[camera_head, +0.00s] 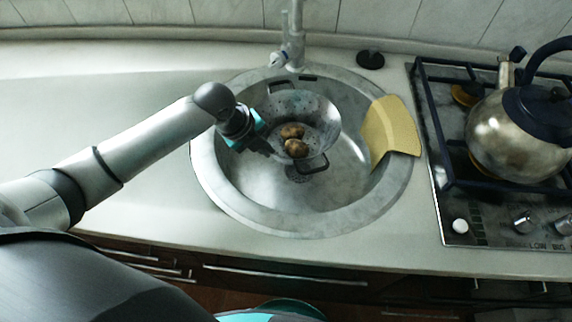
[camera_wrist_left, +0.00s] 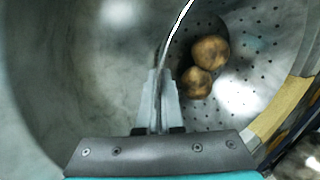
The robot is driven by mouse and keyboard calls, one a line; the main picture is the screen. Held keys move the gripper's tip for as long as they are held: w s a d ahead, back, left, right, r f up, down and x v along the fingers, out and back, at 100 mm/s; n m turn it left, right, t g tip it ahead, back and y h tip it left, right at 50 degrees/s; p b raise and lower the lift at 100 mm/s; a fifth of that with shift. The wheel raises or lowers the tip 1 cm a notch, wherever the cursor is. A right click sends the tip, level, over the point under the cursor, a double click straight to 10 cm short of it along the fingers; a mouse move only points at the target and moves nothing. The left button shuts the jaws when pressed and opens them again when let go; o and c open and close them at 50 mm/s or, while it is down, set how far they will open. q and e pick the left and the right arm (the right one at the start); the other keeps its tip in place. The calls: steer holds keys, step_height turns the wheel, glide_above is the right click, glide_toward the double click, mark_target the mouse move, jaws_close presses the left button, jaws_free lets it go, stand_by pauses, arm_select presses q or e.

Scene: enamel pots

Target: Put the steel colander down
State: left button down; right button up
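The steel colander (camera_head: 318,112) is over the round sink (camera_head: 230,190), with dark handles at its back and front. Two brown potatoes lie in it; one shows in the head view (camera_head: 297,148) and in the wrist view (camera_wrist_left: 210,51). My left gripper (camera_head: 262,143) is at the colander's left side. In the left wrist view its fingers (camera_wrist_left: 160,98) are closed on the colander's thin rim, and the perforated wall (camera_wrist_left: 255,60) lies to the right. I cannot tell whether the colander touches the sink bottom. My right gripper is not in view.
A yellow cloth (camera_head: 390,132) hangs over the sink's right rim. The faucet (camera_head: 292,45) stands behind the sink, with a black stopper (camera_head: 370,59) to its right. A steel kettle (camera_head: 515,135) sits on the gas hob (camera_head: 445,205). The counter (camera_head: 100,75) at left is clear.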

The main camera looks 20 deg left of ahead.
arm_select(q)
step_height(320, 180, down, 6)
steer(key=shift+r+b, duration=0.1)
steer(key=shift+b, duration=0.7)
step_height(320, 180, down, 4)
steer(key=shift+r+b, duration=0.25)
steer(key=shift+b, duration=0.35)
steer(key=c, duration=1.5)
jaws_free()
steer(key=shift+f, duration=0.1)
steer(key=o, duration=0.4)
steer(key=shift+o, duration=0.2)
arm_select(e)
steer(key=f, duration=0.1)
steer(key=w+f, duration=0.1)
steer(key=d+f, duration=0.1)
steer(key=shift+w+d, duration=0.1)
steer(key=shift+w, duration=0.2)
